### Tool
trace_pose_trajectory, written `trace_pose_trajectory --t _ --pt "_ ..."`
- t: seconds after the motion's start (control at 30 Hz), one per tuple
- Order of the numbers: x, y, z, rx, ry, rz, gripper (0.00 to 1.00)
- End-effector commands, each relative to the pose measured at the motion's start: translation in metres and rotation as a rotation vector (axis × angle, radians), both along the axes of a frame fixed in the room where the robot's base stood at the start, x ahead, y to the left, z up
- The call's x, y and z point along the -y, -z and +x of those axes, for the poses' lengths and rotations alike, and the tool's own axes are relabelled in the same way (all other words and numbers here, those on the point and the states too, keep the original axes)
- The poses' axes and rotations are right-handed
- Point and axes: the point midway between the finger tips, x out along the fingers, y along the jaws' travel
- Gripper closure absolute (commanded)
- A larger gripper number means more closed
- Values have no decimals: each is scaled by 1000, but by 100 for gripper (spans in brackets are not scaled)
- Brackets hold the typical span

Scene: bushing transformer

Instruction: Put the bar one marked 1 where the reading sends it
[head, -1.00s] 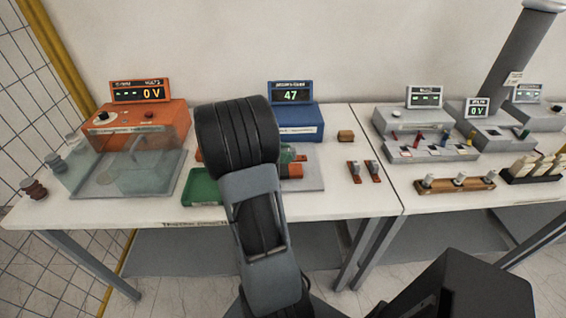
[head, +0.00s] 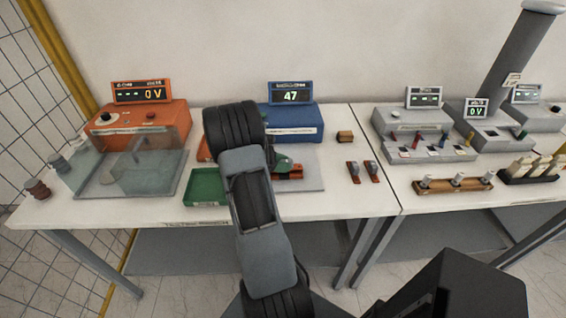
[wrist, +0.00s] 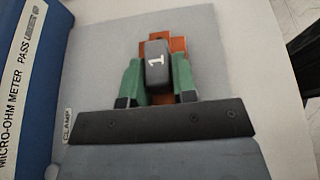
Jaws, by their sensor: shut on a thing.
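The bar marked 1 (wrist: 157,58) is a copper strip with a grey block that carries a white "1". It sits at the grey clamp plate (wrist: 105,60) of the blue micro-ohm meter (head: 292,119). My gripper (wrist: 157,82) has green fingers, one on each side of the block, shut on it. In the head view the bar's copper end (head: 296,171) shows beside my arm, which hides part of it. The meter's display (head: 290,96) reads 47. Its front label says "PASS UNDER" and a number too blurred to read surely.
A green tray (head: 205,188) lies left of my arm, with an orange tray (head: 203,151) partly hidden behind it. A second table with grey instruments stands right.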

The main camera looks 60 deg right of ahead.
Motion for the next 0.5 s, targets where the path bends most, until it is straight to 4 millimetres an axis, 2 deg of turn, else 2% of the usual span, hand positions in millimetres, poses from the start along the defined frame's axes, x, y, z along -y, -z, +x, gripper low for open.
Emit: trace_pose_trajectory --t 0.4,0.43,0.5 --pt "0 6 0 -1 0 0 100" --pt "0 5 0 -1 0 1 71" --pt "0 5 0 -1 0 1 65"
